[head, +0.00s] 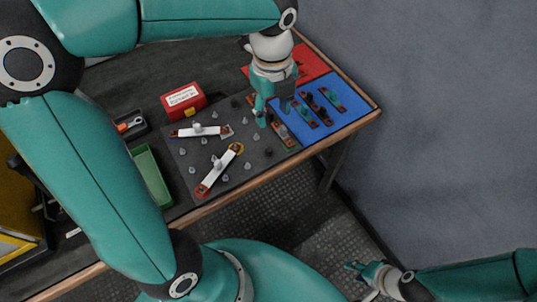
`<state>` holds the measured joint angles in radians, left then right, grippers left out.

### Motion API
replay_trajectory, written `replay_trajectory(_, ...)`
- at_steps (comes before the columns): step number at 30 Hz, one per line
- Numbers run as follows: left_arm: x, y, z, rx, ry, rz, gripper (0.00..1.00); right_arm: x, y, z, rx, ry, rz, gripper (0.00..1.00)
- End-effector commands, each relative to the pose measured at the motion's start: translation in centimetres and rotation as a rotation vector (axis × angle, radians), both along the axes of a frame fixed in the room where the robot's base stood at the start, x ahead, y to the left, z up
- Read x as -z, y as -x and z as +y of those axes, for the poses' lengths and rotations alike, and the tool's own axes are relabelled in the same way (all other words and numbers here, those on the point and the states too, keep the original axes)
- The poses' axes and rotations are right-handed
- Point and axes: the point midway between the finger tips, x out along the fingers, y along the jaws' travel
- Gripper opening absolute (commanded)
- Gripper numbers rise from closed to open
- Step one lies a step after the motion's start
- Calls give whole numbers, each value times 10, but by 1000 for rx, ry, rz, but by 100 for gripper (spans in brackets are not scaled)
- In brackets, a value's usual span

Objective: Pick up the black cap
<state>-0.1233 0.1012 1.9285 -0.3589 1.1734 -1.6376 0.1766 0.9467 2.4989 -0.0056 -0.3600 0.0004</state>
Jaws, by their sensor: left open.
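Small dark round pieces that look like black caps sit on the dark grey mat (233,180). One black piece (268,152) is near the mat's right edge and another (236,103) near its far edge. I cannot tell which is the task's black cap. My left gripper (272,109) is open and points down over the border of the grey and blue mats. It hides what lies directly beneath it, and I see nothing held. My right gripper (361,280) is low at the bottom right, away from the table; its finger opening is unclear.
Several grey studs and two white bars (199,130) (219,171) are on the grey mat. A blue mat (353,106) with several small parts and a red mat (312,62) lie to the right. A red box (183,100) and a green tray (150,176) stand left.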

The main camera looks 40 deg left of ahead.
Motion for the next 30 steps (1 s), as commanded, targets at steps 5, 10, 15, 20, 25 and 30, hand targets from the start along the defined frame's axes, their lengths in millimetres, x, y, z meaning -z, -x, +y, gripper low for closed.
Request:
replay_trajectory(5, 3, 6, 7, 58, -22, 5, 51, 6, 0, 0, 0, 0, 0, 40)
replay_trajectory(10, 37, 7, 7, 57, -20, 10, 51, 11, 0, 0, 0, 0, 0, 40)
replay_trajectory(15, 74, 7, 7, 56, -19, 9, 51, 17, 0, 0, 0, 0, 0, 40)
replay_trajectory(20, 97, 6, 7, 55, -19, 7, 51, 20, 0, 0, 0, 0, 0, 40)
replay_trajectory(25, 107, 6, 7, 54, -18, 5, 51, 21, 0, 0, 0, 0, 0, 40)
replay_trajectory(30, 124, 6, 7, 54, -18, 8, 51, 24, 0, 0, 0, 0, 0, 40)
